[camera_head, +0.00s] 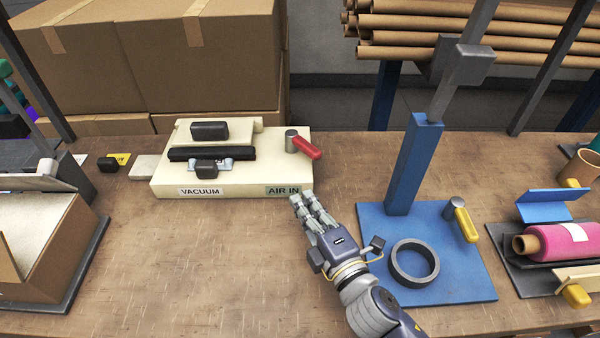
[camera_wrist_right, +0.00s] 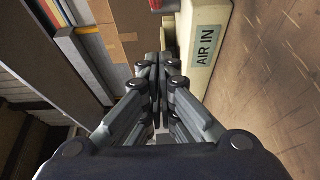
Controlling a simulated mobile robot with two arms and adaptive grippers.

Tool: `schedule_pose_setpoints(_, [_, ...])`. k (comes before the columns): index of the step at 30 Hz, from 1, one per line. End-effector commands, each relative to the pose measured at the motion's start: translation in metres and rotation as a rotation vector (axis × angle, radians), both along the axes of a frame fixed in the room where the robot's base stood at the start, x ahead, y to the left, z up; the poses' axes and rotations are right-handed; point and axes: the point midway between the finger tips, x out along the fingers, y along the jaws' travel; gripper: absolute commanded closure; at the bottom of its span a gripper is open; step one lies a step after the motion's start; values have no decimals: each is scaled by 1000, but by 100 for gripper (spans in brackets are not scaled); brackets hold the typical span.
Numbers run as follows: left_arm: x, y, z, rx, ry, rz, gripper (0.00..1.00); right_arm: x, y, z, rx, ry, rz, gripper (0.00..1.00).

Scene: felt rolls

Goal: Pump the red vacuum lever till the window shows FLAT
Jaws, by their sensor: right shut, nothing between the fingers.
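The cream vacuum machine (camera_head: 235,185) stands on the workbench, with a VACUUM label at front left and an AIR IN label at front right. A red lever (camera_head: 305,147) sits on a grey knob above the AIR IN label and points down to the right. In the right wrist view the machine's AIR IN side (camera_wrist_right: 208,50) is at the upper right, and a bit of red (camera_wrist_right: 156,4) shows at the top edge. My right gripper (camera_head: 299,197) is shut and empty, just in front of the AIR IN corner, apart from the lever. I cannot make out a window reading. My left gripper is not in view.
A blue stand (camera_head: 372,228) with a post, a yellow lever (camera_head: 466,224) and a dark ring (camera_head: 397,272) is right of my right arm. A pink roll (camera_head: 560,241) lies at far right, an open box (camera_head: 40,235) at left. Bench front left of centre is clear.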

Motion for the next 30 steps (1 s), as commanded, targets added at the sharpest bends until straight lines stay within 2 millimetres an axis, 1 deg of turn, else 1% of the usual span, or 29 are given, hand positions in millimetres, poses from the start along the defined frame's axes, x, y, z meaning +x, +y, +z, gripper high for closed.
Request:
schedule_pose_setpoints(2, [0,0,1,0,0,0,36,4,2,2,-7,-6,-1,100])
schedule_pose_setpoints(5, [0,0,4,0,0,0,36,16,8,3,-6,-7,-1,100])
schedule_pose_setpoints(15, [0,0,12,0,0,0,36,81,37,3,-4,-5,-2,100])
schedule_pose_setpoints(17, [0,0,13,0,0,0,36,91,42,3,-4,-5,-1,100])
schedule_pose_setpoints(21, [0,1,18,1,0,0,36,104,24,2,-7,-2,-2,100])
schedule_pose_setpoints(24, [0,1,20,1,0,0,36,110,16,1,-7,-2,-2,100])
schedule_pose_setpoints(30, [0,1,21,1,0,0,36,115,10,1,-4,-2,-1,100])
